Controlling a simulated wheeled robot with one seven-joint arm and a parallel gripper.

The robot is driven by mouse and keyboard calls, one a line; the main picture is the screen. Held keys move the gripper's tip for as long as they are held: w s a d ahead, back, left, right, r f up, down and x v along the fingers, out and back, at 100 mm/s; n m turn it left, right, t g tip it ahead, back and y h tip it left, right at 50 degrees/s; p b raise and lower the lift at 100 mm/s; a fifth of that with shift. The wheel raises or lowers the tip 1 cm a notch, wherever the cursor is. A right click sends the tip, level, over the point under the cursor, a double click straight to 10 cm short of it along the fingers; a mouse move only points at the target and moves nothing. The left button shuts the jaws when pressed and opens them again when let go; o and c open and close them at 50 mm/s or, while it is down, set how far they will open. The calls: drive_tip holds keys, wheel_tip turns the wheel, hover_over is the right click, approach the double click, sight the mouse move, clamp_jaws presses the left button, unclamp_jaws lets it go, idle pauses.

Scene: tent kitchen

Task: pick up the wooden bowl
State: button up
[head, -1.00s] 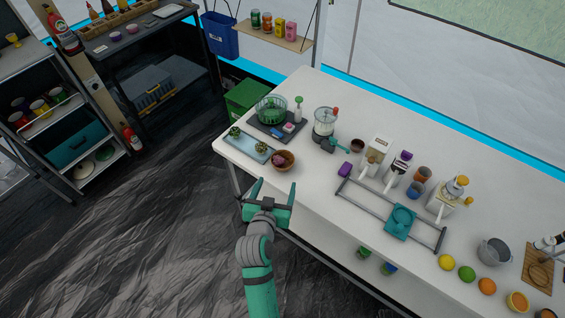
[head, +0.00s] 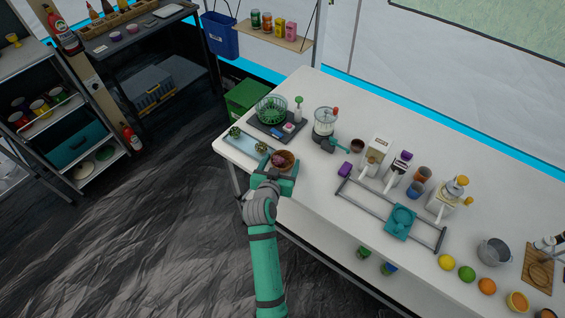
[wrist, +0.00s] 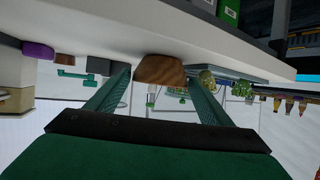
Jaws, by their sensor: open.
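The wooden bowl (head: 284,161) sits near the front left edge of the white table, with a dark reddish item in it. My gripper (head: 279,168) is at the bowl's near side, its fingers reaching toward either side of it. In the wrist view the picture is upside down, and the bowl (wrist: 160,69) lies ahead between the two open green fingers (wrist: 160,92). The fingers look apart from the bowl, though contact is hard to tell. My gripper hides the bowl's near part in the head view.
A light blue tray (head: 262,151) with green items lies left of the bowl. A purple block (head: 345,169) and a small dark cup (head: 357,146) stand to the right. A dark board (head: 264,131) with a green basket (head: 271,108) is behind.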

sight(289, 157)
drive_tip(key=shift+x, duration=1.15)
drive_tip(key=c, duration=0.9)
drive_tip(key=shift+o, duration=0.2)
drive_tip(key=shift+r, duration=0.1)
